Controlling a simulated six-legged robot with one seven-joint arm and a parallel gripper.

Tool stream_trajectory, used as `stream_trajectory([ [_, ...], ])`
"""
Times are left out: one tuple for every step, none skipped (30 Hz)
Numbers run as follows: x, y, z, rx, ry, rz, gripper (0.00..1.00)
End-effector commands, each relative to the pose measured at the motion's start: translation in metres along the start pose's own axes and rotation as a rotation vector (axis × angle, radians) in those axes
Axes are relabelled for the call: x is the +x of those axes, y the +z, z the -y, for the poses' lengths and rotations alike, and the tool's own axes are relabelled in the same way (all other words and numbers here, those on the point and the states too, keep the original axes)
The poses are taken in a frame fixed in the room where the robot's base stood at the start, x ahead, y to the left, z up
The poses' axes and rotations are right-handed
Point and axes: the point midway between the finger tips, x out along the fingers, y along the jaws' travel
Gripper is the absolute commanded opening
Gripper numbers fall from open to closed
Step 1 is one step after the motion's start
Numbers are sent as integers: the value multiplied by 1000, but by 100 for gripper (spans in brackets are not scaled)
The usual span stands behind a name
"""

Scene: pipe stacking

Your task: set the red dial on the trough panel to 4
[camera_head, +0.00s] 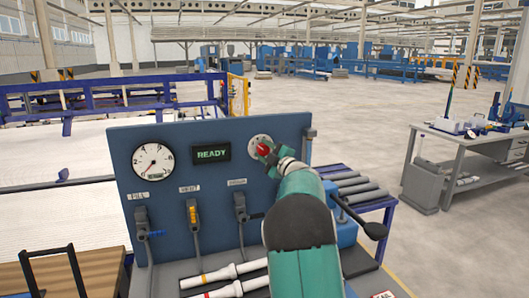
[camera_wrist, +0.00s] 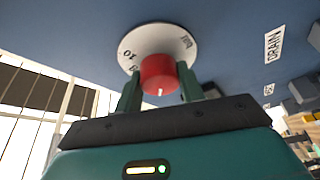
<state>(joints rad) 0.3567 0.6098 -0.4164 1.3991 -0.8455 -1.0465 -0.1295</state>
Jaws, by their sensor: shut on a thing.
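The red dial (camera_wrist: 158,70) sits on a round white scale plate (camera_wrist: 176,40) on the blue trough panel (camera_head: 215,130), right of the READY display. The plate also shows in the head view (camera_head: 258,141), partly hidden by my gripper. My gripper (camera_wrist: 158,88) is shut on the red dial, with one finger on each side. A short pale mark shows on the dial's near face, toward the bottom of the wrist view. Some scale numbers show at the plate's left, seemingly a 10. The other numbers are hidden or too small, so I cannot tell the setting.
The panel holds a round gauge (camera_head: 153,161), the green READY display (camera_head: 211,153) and several levers, including a yellow one (camera_head: 193,212). White pipes (camera_head: 222,275) lie below. A rack of grey pipes (camera_head: 357,188) stands at right, and a workbench (camera_head: 470,146) farther off.

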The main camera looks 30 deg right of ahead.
Motion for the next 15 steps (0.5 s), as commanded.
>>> stream_trajectory([
  [-1,0,-3,-34,-9,-2,16],
  [-1,-1,-3,-53,-17,-2,16],
  [-1,-1,-3,-78,-27,-2,16],
  [-1,-1,-3,-94,-34,-2,16],
  [-1,0,-3,-109,-40,-2,16],
  [-1,0,-3,-128,-49,-1,16],
  [-1,0,-3,-141,-54,-1,16],
  [-1,0,-3,-152,-59,-1,16],
  [-1,0,-3,-165,-65,0,16],
  [-1,0,-3,-175,-69,0,16],
  [-1,0,-2,-183,-73,0,16],
  [-1,0,-2,-192,-76,0,16],
  [-1,0,-2,-198,-79,0,16],
  [-1,0,-2,-203,-81,0,16],
  [-1,0,-2,-208,-83,0,16],
])
